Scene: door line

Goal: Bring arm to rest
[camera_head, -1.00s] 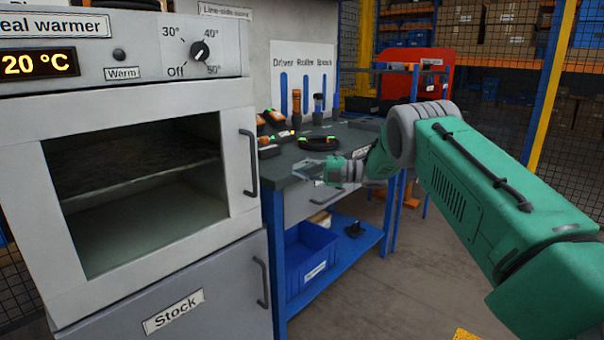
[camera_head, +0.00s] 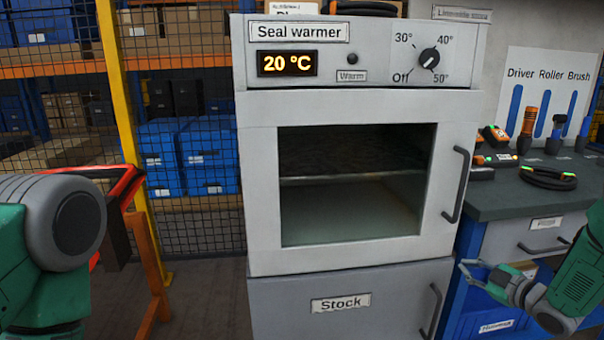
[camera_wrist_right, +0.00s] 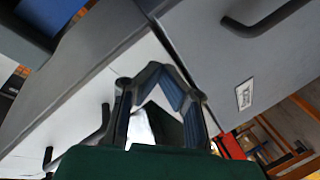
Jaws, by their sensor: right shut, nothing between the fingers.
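My right gripper (camera_head: 476,272) is at the lower right of the head view, in front of the blue bench frame and just right of the Stock drawer's handle. It is empty; in the right wrist view its dark fingers (camera_wrist_right: 163,78) come together at the tips. My right arm (camera_head: 575,280), green and grey, comes in from the right edge. My left arm (camera_head: 50,230) shows at the left edge, its gripper outside the view.
The seal warmer (camera_head: 350,257) stands in the middle, reading 20 °C, above the Stock drawer (camera_head: 345,320). The tool bench (camera_head: 520,195) with a blue bin (camera_head: 500,318) is right. A mesh fence (camera_head: 215,220) and an orange-red stand (camera_head: 155,290) are left.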

